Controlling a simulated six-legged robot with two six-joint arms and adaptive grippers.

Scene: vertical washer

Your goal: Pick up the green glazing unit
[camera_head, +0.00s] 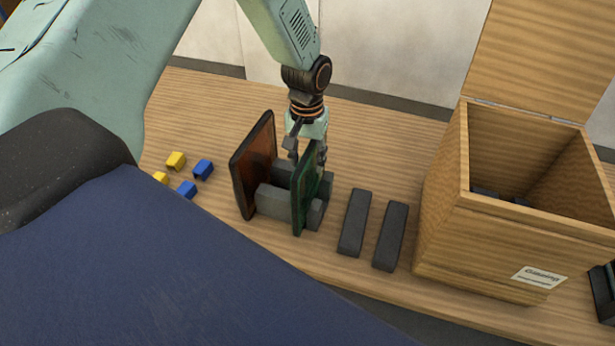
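The green glazing unit (302,203) is a thin upright pane standing in grey support blocks (272,201) on the wooden table. My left gripper (307,158) points down at the top of the green pane. Its fingers appear to lie on either side of the pane's upper edge. The pane hides part of the fingers, so I cannot tell whether they press on it. An orange-brown glazing unit (254,165) with a dark frame stands upright to the left in the same blocks. My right gripper is not in view.
Two dark bars (354,222) (390,236) lie right of the blocks. An open wooden box (448,215) with a raised lid stands further right, with dark items inside. Small yellow (176,160) and blue (203,169) clips lie at left. A dark object (603,290) is at the right edge.

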